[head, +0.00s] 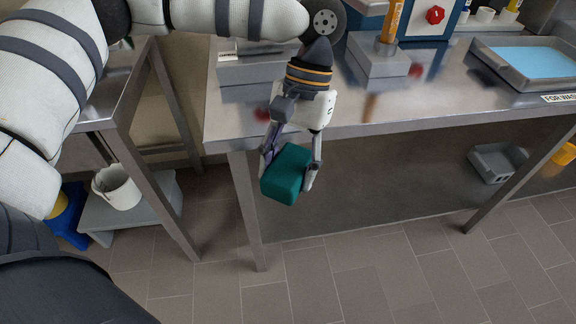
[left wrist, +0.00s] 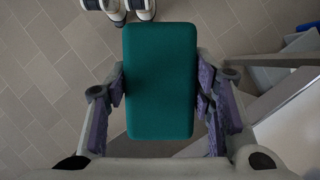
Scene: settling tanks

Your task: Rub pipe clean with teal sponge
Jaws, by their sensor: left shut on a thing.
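The teal sponge (head: 286,174) is a block held between the fingers of my left gripper (head: 290,165), in front of the steel table's front edge and above the floor. In the left wrist view the sponge (left wrist: 160,80) fills the middle, with a finger pad of the left gripper (left wrist: 160,100) against each long side. An orange upright pipe-like piece (head: 391,20) stands on a grey block (head: 377,60) on the table; its top is cut off by the picture edge. I cannot tell whether it is the task's pipe. My right gripper is not in view.
The steel table (head: 450,112) carries a grey tray (head: 490,70) of blue liquid and a blue panel with a red knob (head: 435,15). A white bucket (head: 117,187) stands on a grey step at left. Floor in front is clear.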

